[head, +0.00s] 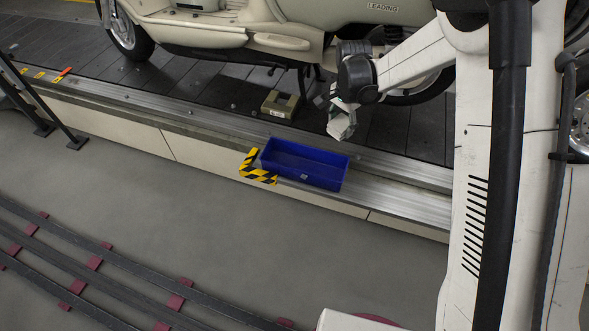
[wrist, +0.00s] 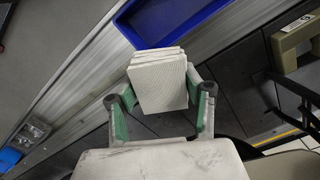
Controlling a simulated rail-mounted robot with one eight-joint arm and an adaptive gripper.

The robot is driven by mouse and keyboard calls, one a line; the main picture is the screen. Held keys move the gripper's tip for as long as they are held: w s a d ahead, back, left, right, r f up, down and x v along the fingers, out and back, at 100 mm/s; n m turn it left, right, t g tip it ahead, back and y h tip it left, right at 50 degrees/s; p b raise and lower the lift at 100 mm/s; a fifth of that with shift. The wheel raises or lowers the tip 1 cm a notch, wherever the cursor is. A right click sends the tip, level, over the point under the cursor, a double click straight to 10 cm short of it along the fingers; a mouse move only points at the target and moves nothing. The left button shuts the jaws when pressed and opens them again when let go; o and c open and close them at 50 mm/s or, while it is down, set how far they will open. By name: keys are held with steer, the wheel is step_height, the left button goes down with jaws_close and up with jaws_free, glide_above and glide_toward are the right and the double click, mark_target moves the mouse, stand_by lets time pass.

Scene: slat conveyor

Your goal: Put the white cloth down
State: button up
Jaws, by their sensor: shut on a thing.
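The white cloth (wrist: 158,83) is a folded, layered pad. It shows in the wrist view between the two fingers of my gripper (wrist: 160,102), which is shut on it. In the head view the cloth (head: 341,126) hangs below my gripper (head: 337,104), above the conveyor side and just right of and behind the blue bin. In the wrist view the cloth's far edge overlaps the near edge of the blue bin (wrist: 165,38). I cannot tell the exact height of the cloth above the surface.
The blue bin (head: 300,171) stands on the metal ledge (head: 400,200), beside a yellow-black corner marking (head: 257,168). A beige block with a handle (head: 281,103) sits on the dark slats (head: 210,87). A cream scooter (head: 290,20) stands behind.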

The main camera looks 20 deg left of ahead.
mark_target(294, 167)
steer(key=s+a+f+m+b, duration=0.1)
steer(key=s+a+f+m, duration=0.2)
steer(key=a+f, duration=0.9)
steer(key=f+b, duration=0.1)
steer(key=f, duration=0.1)
steer(key=a+f+b, duration=0.1)
steer(key=f, duration=0.2)
steer(key=a+f+b, duration=0.1)
steer(key=f, duration=0.2)
steer(key=shift+b, duration=0.3)
steer(key=shift+f, duration=0.1)
steer(key=o, duration=1.2)
step_height(294, 167, up, 12)
steer(key=p, duration=0.4)
